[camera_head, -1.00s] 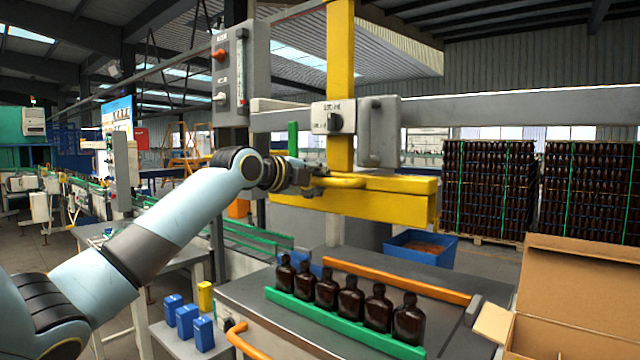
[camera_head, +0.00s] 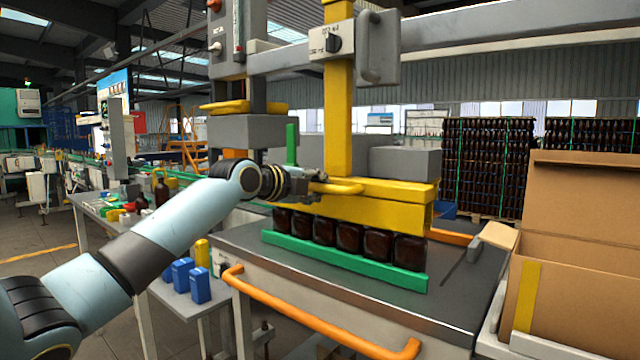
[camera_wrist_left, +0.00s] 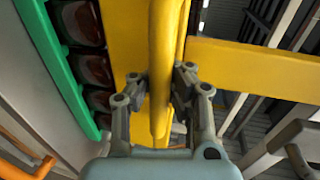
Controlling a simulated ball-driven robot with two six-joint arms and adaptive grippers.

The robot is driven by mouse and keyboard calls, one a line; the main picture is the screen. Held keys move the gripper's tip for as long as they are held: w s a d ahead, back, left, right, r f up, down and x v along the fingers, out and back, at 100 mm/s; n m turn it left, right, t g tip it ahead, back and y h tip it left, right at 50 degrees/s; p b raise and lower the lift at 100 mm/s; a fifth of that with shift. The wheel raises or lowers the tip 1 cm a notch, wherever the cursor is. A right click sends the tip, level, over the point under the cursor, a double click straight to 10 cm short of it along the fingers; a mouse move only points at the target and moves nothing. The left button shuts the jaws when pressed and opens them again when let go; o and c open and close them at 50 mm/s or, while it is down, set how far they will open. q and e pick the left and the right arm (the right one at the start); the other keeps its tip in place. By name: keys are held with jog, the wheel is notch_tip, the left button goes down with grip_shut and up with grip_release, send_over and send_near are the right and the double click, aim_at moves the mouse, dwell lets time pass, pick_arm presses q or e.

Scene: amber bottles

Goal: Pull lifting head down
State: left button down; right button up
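The lifting head (camera_head: 370,207) is a yellow box beam on a yellow vertical post (camera_head: 338,110). It sits low over a row of amber bottles (camera_head: 348,240), hiding their necks; I cannot tell whether it touches them. My left gripper (camera_head: 315,187) is at this handle. In the left wrist view, the fingers (camera_wrist_left: 158,95) stand on both sides of the handle bar (camera_wrist_left: 163,60), closed around it. My right gripper is out of view.
A green rail (camera_head: 345,262) runs along the front of the bottles on the grey table (camera_head: 300,270). An orange bar (camera_head: 310,320) lines the table's front. An open cardboard box (camera_head: 575,260) stands at the right. Blue blocks (camera_head: 190,280) sit on a low stand at left.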

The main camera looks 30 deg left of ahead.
pick_arm(q)
jog(key=shift+s+f, duration=0.1)
jog(key=shift+f, duration=0.4)
jog(key=c, duration=1.2)
grip_release()
jog(key=shift+s+a+r, duration=0.2)
jog(key=shift+s+r, duration=0.1)
jog(key=shift+s, duration=0.1)
jog(key=shift+c, duration=0.2)
jog(key=shift+o, duration=0.2)
jog(key=shift+w+d, duration=0.1)
jog(key=shift+w, duration=0.1)
jog(key=v, duration=1.2)
